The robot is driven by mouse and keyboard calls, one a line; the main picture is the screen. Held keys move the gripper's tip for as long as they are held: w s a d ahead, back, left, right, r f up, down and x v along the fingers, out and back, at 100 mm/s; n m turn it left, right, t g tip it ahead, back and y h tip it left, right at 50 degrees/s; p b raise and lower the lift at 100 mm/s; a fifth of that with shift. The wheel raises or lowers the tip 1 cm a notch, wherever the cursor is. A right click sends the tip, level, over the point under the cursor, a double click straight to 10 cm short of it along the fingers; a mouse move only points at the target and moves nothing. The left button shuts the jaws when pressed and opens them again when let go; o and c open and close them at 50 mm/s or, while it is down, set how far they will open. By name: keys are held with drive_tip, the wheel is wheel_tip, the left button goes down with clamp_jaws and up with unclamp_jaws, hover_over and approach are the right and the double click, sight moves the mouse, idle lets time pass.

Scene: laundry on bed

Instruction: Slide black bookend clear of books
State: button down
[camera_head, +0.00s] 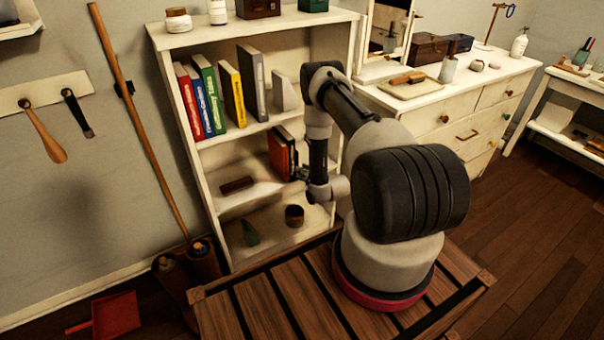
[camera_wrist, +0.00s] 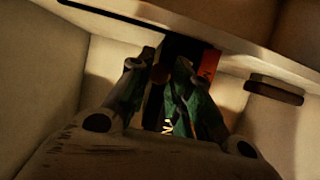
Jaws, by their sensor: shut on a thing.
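The books (camera_head: 280,152), one orange-red and one dark, lean on the middle shelf in the head view. The orange book (camera_wrist: 209,63) also shows behind the fingers in the wrist view. My gripper (camera_head: 300,173) is at the right side of these books. In the wrist view, my gripper (camera_wrist: 160,80) is shut on a dark piece between its fingertips. This looks like the black bookend (camera_wrist: 180,47), beside the orange book; its outline is mostly hidden by the fingers and shadow. Pale lettering shows low between the fingers.
The white bookcase (camera_head: 180,128) has side walls and a shelf board close above my gripper. A brown block (camera_head: 237,185) lies left on the same shelf. A cup (camera_head: 294,215) stands on the shelf below. Several books and a grey bookend (camera_head: 285,92) stand above.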

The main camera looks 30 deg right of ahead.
drive_tip(key=d, duration=1.1)
drive_tip(key=shift+w, duration=0.25)
drive_tip(key=c, duration=1.3)
unclamp_jaws()
drive_tip(key=shift+d, duration=0.15)
drive_tip(key=v, duration=1.2)
